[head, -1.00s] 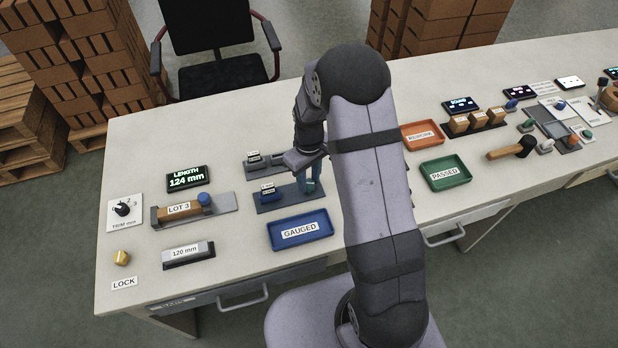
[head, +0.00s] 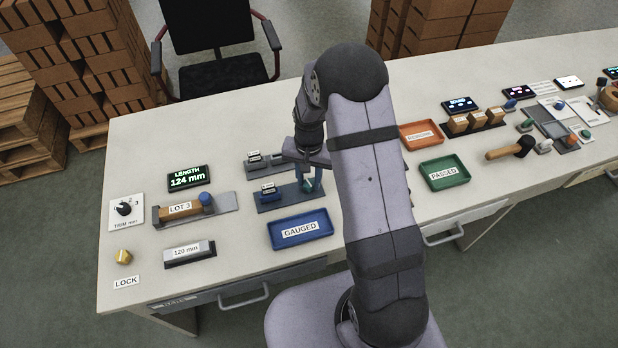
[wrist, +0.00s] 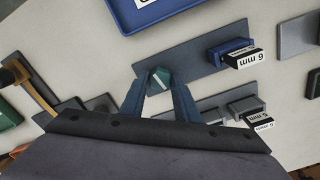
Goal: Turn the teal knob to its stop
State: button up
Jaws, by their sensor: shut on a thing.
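The teal knob (wrist: 159,78) stands at one end of a dark grey-blue plate (wrist: 190,62) in the wrist view. It has a pale line across its top. In the head view the knob (head: 308,186) shows only partly between my fingers. My gripper (wrist: 159,84) is shut on the knob, with one blue finger on each side of it; it also shows in the head view (head: 308,186), pointing down. A blue block (wrist: 231,50) with a "6 mm" label sits at the other end of the same plate.
A blue GAUGED tray (head: 277,235) lies just in front of the plate. A second grey plate with a grey block (head: 255,163) lies behind it. A green PASSED tray (head: 432,182) stands to the right of my arm. The LENGTH display (head: 188,178) reads 124 mm.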

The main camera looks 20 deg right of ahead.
aim_at(309, 183)
jog(key=shift+m, duration=2)
jog(key=o, duration=1)
jog(key=shift+o, duration=0.2)
jog(key=shift+r+b, duration=0.55)
jog(key=shift+r, duration=3.15)
